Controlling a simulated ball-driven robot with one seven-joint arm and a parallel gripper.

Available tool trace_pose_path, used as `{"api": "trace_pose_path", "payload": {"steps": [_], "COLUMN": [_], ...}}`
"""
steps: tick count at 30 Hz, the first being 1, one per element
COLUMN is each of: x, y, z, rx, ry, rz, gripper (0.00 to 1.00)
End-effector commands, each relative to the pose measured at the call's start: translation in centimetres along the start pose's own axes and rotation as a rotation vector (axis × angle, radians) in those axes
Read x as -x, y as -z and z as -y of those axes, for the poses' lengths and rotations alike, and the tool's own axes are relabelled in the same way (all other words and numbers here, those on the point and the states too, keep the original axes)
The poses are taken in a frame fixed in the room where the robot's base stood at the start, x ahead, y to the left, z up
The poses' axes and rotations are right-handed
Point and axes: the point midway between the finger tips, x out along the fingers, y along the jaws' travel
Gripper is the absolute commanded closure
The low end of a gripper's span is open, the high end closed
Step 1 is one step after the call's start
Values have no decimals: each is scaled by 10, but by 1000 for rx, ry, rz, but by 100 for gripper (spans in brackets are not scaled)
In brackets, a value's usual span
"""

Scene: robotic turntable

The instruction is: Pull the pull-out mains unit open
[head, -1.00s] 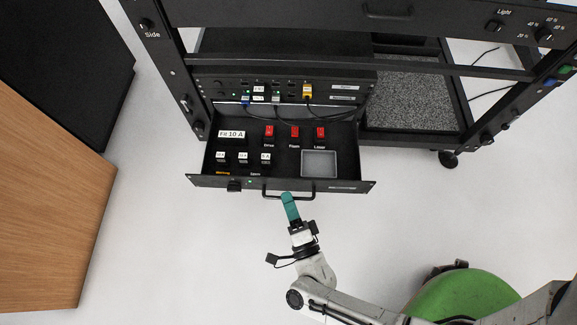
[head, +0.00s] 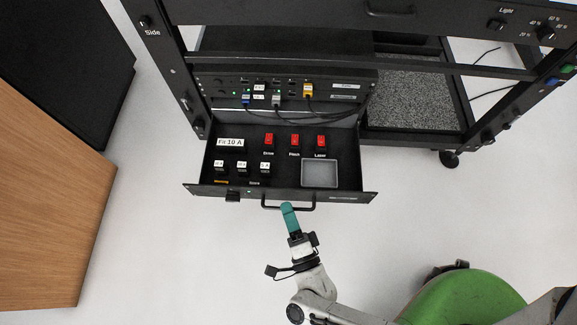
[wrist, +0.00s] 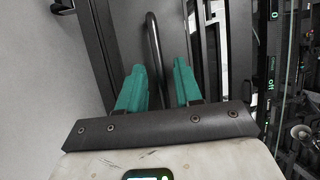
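The pull-out mains unit (head: 340,194) is a black drawer in the lower part of the rack, standing well out toward me. Its front panel carries a black bar handle (head: 301,207), which also shows in the wrist view (wrist: 153,42). A gap seems to show beside the bar, and any contact is hard to tell.
Inside the drawer are red switches (head: 295,140), white-labelled parts and a grey tray (head: 319,173). Cables run from the panel (head: 283,90) behind it. A wooden cabinet (head: 50,210) stands at the left. The pale floor (head: 180,265) before the drawer is clear.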

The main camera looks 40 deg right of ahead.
Motion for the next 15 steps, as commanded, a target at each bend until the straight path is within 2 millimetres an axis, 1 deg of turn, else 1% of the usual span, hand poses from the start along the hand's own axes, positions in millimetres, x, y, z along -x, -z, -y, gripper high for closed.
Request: {"api": "trace_pose_path", "payload": {"steps": [8,11,14,15], "x": [2,10,26,34], "y": [0,0,0,0], "z": [0,0,1,0], "rx": [0,0,0,0], "ry": [1,-1,-2,-3], "rz": [0,1,1,2], "gripper": [65,65,65,65]}}
